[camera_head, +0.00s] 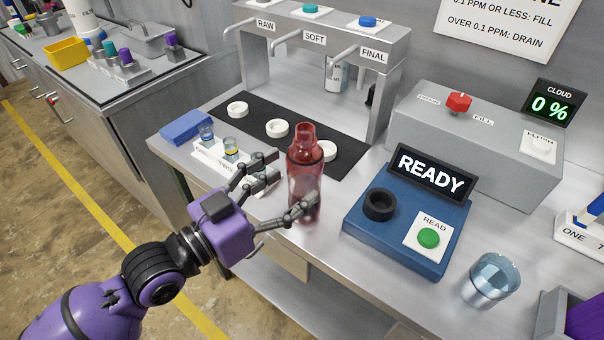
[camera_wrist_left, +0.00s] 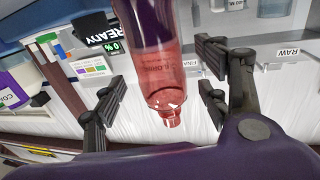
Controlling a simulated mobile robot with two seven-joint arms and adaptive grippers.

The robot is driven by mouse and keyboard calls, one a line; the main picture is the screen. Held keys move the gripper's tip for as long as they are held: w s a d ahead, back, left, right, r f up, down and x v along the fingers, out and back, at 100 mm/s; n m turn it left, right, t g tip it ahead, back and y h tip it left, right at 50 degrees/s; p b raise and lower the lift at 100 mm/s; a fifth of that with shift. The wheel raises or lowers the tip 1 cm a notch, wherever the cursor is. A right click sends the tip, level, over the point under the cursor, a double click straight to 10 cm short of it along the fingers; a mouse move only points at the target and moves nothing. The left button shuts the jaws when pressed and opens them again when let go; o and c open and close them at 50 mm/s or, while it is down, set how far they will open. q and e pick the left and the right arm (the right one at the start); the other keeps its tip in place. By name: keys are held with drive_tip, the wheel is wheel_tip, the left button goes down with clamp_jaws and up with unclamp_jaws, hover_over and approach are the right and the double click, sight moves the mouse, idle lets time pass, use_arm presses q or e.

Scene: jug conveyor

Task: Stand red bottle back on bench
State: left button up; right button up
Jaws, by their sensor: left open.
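The red translucent bottle (camera_head: 305,158) stands upright on the bench (camera_head: 330,270), near its front edge, with its neck up. My left gripper (camera_head: 294,182) is open at the bottle, with fingers on its left and one finger across its front lower right. In the left wrist view, the bottle (camera_wrist_left: 166,75) appears neck down between the spread fingers of the gripper (camera_wrist_left: 160,88). Gaps show between bottle and fingers there. The bottle's base is partly hidden by a finger in the head view. My right gripper is not in view.
A white rack with small vials (camera_head: 230,148) sits left of the bottle. The black mat with white rings (camera_head: 277,128) lies behind it. The blue READY reader (camera_head: 400,225) and a glass of water (camera_head: 491,281) are right. The tap stand (camera_head: 320,40) is behind.

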use_arm(q)
drive_tip(key=b+v, duration=0.1)
drive_tip(key=v, duration=0.7)
drive_tip(key=shift+d, duration=0.1)
drive_tip(key=s+a+f+n+y, duration=0.2)
drive_tip(key=a+f+y, duration=0.1)
drive_tip(key=f, duration=0.5)
drive_tip(key=s+a+f+n+y, duration=0.2)
drive_tip(key=a+f+y, duration=0.1)
drive_tip(key=f, duration=0.5)
drive_tip(key=s+a+f+n+y, duration=0.2)
drive_tip(key=a+f, duration=0.1)
drive_tip(key=f, duration=0.4)
drive_tip(key=s+a+f+n+g+y, duration=0.2)
drive_tip(key=s+a+f+g+y, duration=0.1)
drive_tip(key=s+f, duration=1.4)
drive_tip(key=shift+s+n+g+y, duration=0.4)
drive_tip(key=shift+s+g+y, duration=0.3)
drive_tip(key=shift+y, duration=0.4)
drive_tip(key=shift+w, duration=0.15)
drive_tip(key=shift+c, duration=0.4)
